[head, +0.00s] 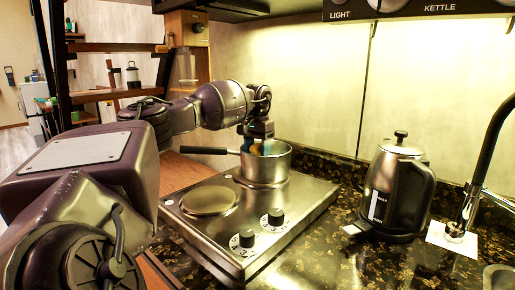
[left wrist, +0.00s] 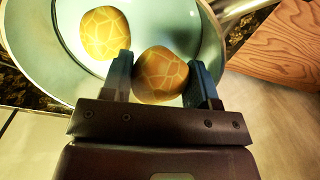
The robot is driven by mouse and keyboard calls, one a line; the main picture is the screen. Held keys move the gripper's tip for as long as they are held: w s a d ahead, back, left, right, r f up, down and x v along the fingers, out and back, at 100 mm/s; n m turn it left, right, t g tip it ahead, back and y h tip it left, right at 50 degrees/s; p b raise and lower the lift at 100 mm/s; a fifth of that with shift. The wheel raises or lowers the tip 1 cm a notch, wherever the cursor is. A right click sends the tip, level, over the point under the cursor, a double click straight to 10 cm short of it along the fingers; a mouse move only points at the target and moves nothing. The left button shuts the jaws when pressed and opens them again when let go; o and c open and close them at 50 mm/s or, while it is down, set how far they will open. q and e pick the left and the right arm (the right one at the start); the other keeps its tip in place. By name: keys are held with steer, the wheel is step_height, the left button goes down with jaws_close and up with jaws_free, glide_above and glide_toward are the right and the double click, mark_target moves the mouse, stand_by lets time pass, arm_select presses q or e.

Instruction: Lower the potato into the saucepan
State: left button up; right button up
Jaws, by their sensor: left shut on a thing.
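The saucepan (head: 270,172) stands on the rear hotplate of the cooktop in the head view, its dark handle pointing left. In the left wrist view the pale inside of the saucepan (left wrist: 65,75) fills the upper part. My left gripper (head: 257,148) reaches down at the pan's mouth. In the left wrist view its blue fingers (left wrist: 161,85) are shut on a yellow-brown potato (left wrist: 160,72) with pale net lines. A similar potato (left wrist: 105,33) lies in the pan beside it. Whether the held potato touches the pan floor cannot be told. My right gripper is out of view.
The steel cooktop (head: 300,208) has an empty front-left hotplate (head: 209,200) and two knobs. A kettle (head: 397,190) stands to the right on the dark speckled counter (head: 335,262), with a black tap (head: 487,150) beyond. A wall stands close behind the pan.

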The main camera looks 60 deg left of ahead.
mark_target(258, 143)
arm_select(q)
steer(key=shift+f, duration=0.9)
stand_by(0.7)
steer(key=o, duration=1)
steer(key=shift+o, duration=0.2)
step_height(258, 143, up, 11)
steer(key=shift+f, duration=0.1)
